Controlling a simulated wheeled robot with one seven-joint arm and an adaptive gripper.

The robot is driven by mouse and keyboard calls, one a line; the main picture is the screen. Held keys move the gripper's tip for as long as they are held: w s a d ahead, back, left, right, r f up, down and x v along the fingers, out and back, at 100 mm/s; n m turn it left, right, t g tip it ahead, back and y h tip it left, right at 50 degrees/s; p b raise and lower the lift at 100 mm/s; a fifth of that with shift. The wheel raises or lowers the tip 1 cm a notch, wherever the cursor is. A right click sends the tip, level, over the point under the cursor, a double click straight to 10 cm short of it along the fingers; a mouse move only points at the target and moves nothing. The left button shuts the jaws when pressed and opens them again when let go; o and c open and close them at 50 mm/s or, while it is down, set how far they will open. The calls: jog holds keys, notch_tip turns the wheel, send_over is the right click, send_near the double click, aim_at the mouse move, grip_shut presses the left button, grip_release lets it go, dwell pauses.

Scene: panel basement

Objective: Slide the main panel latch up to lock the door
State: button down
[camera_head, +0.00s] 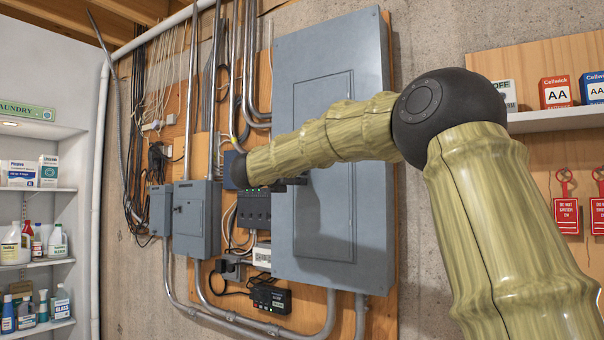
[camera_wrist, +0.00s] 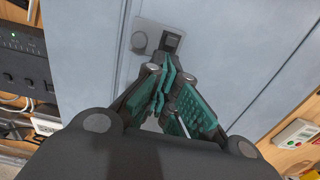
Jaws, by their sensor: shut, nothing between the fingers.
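The large grey main panel (camera_head: 380,190) hangs on the wall in the head view, with its inset door (camera_head: 325,230) closed. In the head view my arm hides the latch and most of the gripper.
Smaller grey boxes (camera_head: 196,220), a dark breaker-like unit (camera_head: 254,210) and conduits stand left of the main panel. A black device (camera_head: 270,298) sits below. A shelf (camera_head: 555,118) with boxes and red tags (camera_head: 566,215) is at the right. Stocked shelves are far left.

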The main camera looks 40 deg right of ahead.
jog(key=b+v, duration=0.3)
jog(key=v, duration=0.3)
jog(key=shift+b, duration=0.4)
dwell(0.5)
